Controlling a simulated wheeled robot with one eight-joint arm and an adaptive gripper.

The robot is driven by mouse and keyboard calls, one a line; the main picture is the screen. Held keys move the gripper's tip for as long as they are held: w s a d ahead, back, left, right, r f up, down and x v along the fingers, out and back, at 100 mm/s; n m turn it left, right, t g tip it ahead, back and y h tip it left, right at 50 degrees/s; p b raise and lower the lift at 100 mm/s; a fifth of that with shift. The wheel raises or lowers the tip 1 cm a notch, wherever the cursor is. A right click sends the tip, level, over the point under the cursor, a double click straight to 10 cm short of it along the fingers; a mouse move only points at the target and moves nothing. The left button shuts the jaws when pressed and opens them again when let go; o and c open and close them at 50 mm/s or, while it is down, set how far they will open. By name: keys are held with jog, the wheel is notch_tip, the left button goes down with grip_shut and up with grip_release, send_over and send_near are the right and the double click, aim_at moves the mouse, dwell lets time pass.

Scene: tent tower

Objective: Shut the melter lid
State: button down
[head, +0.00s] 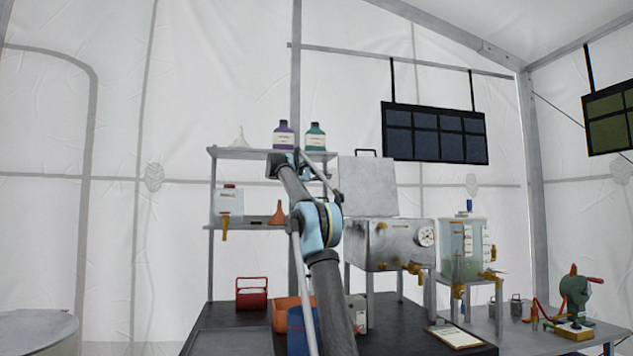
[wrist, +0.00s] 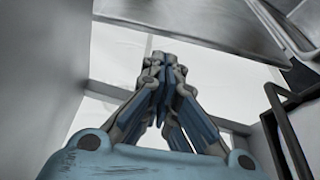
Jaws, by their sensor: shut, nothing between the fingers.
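The melter (head: 393,245) is a grey metal box on legs with a round gauge and brass taps, right of centre in the head view. Its lid (head: 367,187) stands open and upright at the back left, with a dark handle (head: 365,153) on its top edge. My gripper (wrist: 160,62) is shut and empty in the wrist view. In the head view my arm reaches up just left of the lid, and the fingers are hard to make out there. A dark bar (wrist: 287,130) at the right of the wrist view looks like the lid handle, apart from my fingers.
A shelf (head: 255,153) with a purple bottle (head: 283,135) and a teal bottle (head: 315,137) stands behind my arm. A clear tank (head: 462,243) is right of the melter. A clipboard (head: 455,337), red carrier (head: 252,293) and orange bin (head: 283,312) are on the dark bench.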

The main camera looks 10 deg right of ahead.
jog(key=shift+x, duration=2.05)
jog(key=shift+s+d, duration=0.1)
